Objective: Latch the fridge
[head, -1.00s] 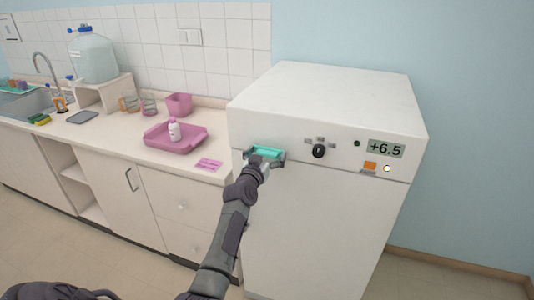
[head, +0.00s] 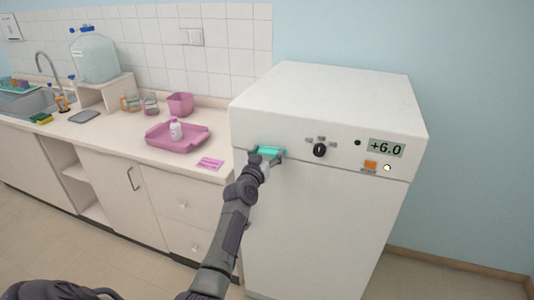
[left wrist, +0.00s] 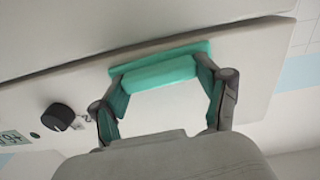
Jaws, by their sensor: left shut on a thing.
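The white fridge (head: 320,230) stands right of the counter, with its door flush below the control panel as far as I can see. A teal latch handle (head: 270,150) sits at the panel's lower left edge. My left gripper (head: 266,158) is at this handle and partly hides it. In the left wrist view the gripper's two fingers (left wrist: 166,98) stand at either end of the teal handle (left wrist: 160,72), shut on it. A black knob (head: 319,150) and a display (head: 386,149) reading +6.0 are on the panel. My right gripper is not in view.
The counter (head: 120,138) to the left holds a pink tray (head: 160,146) with a white bottle (head: 175,130), a pink bin (head: 180,104) and a pink card (head: 210,164). The floor right of the fridge is clear.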

